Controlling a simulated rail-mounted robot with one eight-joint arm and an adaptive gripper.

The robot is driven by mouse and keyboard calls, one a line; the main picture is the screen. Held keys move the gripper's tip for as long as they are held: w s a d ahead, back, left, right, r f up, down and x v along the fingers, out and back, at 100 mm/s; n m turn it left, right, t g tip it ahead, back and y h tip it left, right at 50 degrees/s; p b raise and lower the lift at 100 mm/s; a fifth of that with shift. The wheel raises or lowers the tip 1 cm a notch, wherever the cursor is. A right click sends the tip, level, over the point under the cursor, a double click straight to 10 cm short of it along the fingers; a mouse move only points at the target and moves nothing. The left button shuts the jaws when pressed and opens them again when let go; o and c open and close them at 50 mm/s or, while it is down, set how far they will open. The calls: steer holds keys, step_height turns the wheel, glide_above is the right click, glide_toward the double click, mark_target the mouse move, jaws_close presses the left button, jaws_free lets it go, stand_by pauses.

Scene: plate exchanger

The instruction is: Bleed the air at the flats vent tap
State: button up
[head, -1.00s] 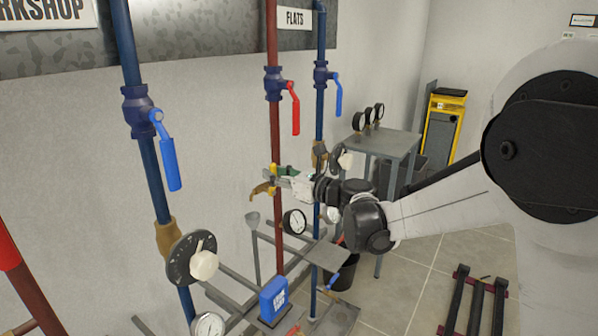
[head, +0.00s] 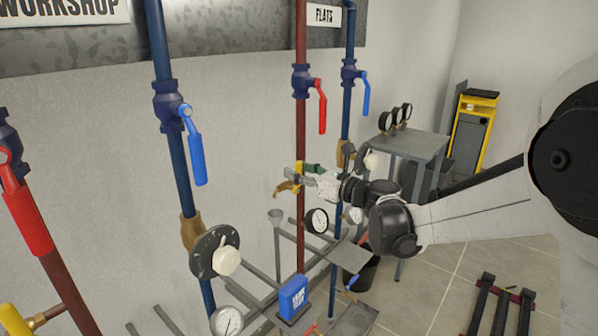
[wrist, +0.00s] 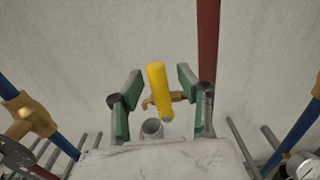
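The flats vent tap is a small brass tap with a spout (head: 287,187) on the red pipe under the FLATS sign (head: 323,14). My gripper (head: 308,173) is at the tap in the head view. In the wrist view my gripper (wrist: 159,91) is open, with green-padded fingers on either side of the yellow lever and visible gaps to both. A grey funnel-like cup (head: 275,216) is below the spout; it also shows in the wrist view (wrist: 152,128).
A red-handled valve (head: 322,105) is above the tap on the red pipe. A blue pipe with a blue-handled valve (head: 365,92) runs close on the right. A pressure gauge (head: 316,221) sits below the gripper. A grey table (head: 412,143) with gauges stands behind.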

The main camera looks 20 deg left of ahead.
steer(key=shift+d, duration=0.15)
steer(key=v, duration=1.1)
steer(key=shift+s+d, duration=0.2)
steer(key=shift+d, duration=0.15)
steer(key=s+d+n+h+p, duration=0.4)
steer(key=s+d+n+h, duration=0.4)
steer(key=s+d+n, duration=0.3)
steer(key=s+d+n+t+h+p, duration=0.1)
steer(key=s+d+n+h+p, duration=0.3)
steer(key=s+d+n+h, duration=0.5)
steer(key=s+d+n, duration=0.1)
steer(key=s+d, duration=0.3)
steer(key=d, duration=0.3)
steer(key=s+d+r+n, duration=0.1)
steer(key=s+d, duration=0.3)
steer(key=d, duration=0.3)
steer(key=shift+s+d+p, duration=0.25)
steer(key=shift+s+p, duration=0.1)
